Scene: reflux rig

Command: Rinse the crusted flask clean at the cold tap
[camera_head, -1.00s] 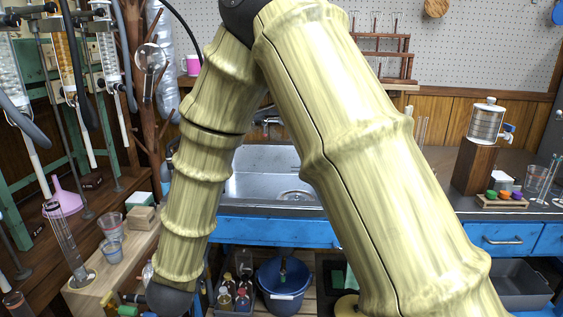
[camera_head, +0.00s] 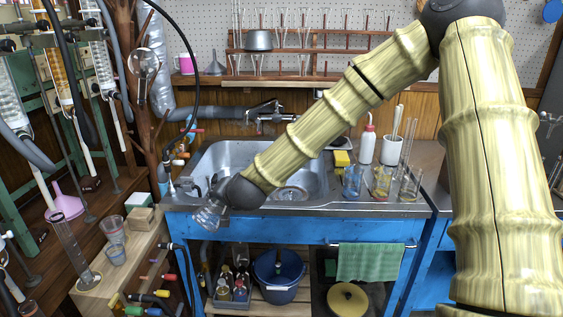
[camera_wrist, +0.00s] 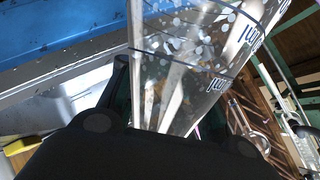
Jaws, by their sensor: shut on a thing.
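A clear glass flask (camera_head: 207,217) hangs tilted at the sink's left front corner, outside the basin. In the wrist view the flask (camera_wrist: 195,55) fills the top middle and shows white spots, brownish specks and blue printed marks. My gripper (camera_head: 216,197) is shut on it; the dark gripper (camera_wrist: 172,128) covers the flask's lower end in the wrist view. The steel sink (camera_head: 222,156) lies behind and right of the flask.
A yellow sponge (camera_head: 341,158), blue-tinted beaker (camera_head: 352,182) and white wash bottle (camera_head: 367,143) stand right of the sink. Red-handled valves and hoses crowd its left side. A wooden box (camera_head: 125,250) with beakers stands at left. A blue bucket (camera_head: 280,288) sits below.

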